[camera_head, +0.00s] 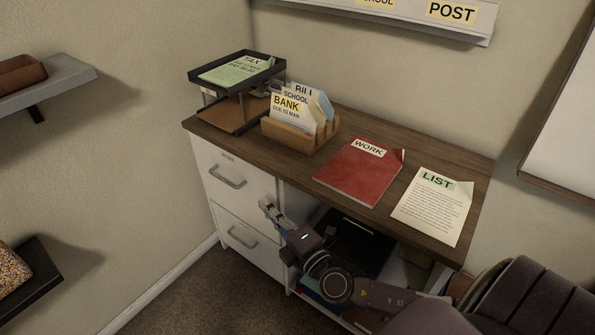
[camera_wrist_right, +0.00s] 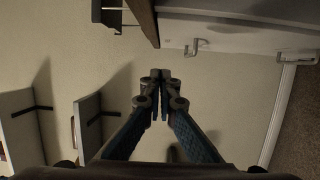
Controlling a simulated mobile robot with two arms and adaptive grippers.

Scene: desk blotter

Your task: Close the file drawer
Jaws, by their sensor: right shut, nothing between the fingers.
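The desk's white cabinet has an upper drawer (camera_head: 212,160) and a lower drawer (camera_head: 255,256), each with a grey bar handle. A small label, too small to read surely, sits on the upper front. Both fronts look about flush with the cabinet; I cannot rule out a small gap. My right gripper (camera_head: 267,206) is shut and empty, just in front of the right side of the drawer fronts. In the right wrist view, its closed fingertips (camera_wrist_right: 160,73) point toward the wall, with a white front and a handle (camera_wrist_right: 195,47) beyond. My left gripper is not in view.
The desktop (camera_head: 337,119) carries a black letter tray (camera_head: 235,105), a wooden letter sorter (camera_head: 300,140), a red work folder (camera_head: 359,172) and a list sheet (camera_head: 433,205). An open compartment with a black box (camera_head: 359,243) lies right of the drawers. Carpet (camera_head: 210,290) in front is clear.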

